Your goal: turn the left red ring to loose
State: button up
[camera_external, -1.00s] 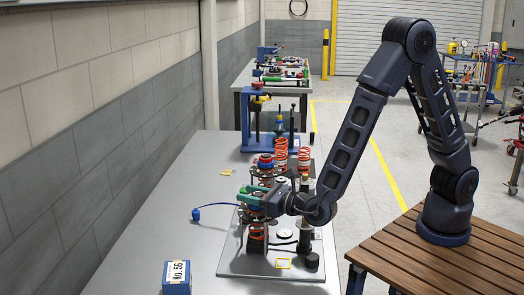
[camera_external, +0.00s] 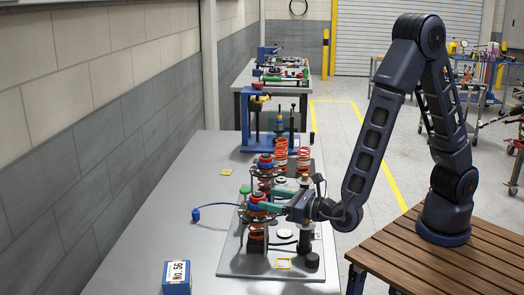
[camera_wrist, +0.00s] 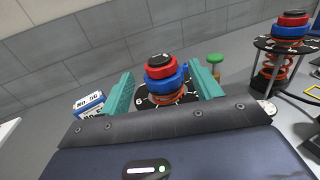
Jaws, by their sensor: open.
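In the wrist view, the left red ring (camera_wrist: 160,71) sits on a spring unit, above a blue ring (camera_wrist: 164,85) and under a black cap. A dark dial plate (camera_wrist: 142,102) with white marks lies below. In the external view, this red ring (camera_external: 257,197) is on the nearer spring unit. My gripper (camera_wrist: 165,74) is open, its teal fingers apart on the left and right of the ring stack, with a gap on each side. In the external view my gripper (camera_external: 272,201) is just right of the unit. Whether a finger touches the ring is hidden there.
A second spring unit with its own red ring (camera_wrist: 291,20) stands to the right in the wrist view. A green knob (camera_wrist: 215,58) stands between them. A box marked No. 56 (camera_external: 177,278) is on the bench. The grey bench (camera_external: 150,215) is mostly clear on the left.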

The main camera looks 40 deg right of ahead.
jog(key=shift+v, duration=1.85)
jog(key=w+d+r+m+g+h, duration=0.1)
jog(key=w+d+r+m+h, duration=0.3)
jog(key=d, duration=0.5)
jog(key=w+d+r+m+h, duration=0.2)
jog(key=w+d+m+h, duration=0.35)
jog(key=d, duration=0.35)
jog(key=w+d+r+m+g+h, duration=0.1)
jog(key=w+d+r+m+h, duration=0.25)
jog(key=w+d+m, duration=0.35)
jog(key=s+d+r+m+g+h, duration=0.15)
jog(key=d+m+g, duration=0.25)
jog(key=d, duration=0.6)
jog(key=s+d+m+g+h, duration=0.2)
jog(key=d+m+g, duration=0.15)
jog(key=d, duration=0.55)
jog(key=s+d+r+m+g+y, duration=0.2)
jog(key=s+d+r+m+y, duration=0.2)
jog(key=s+d+m+y, duration=0.4)
jog(key=s+d+m, duration=0.3)
jog(key=s+m, duration=0.3)
jog(key=m, duration=0.3)
jog(key=shift+r+y, duration=0.25)
jog(key=shift+y, duration=0.1)
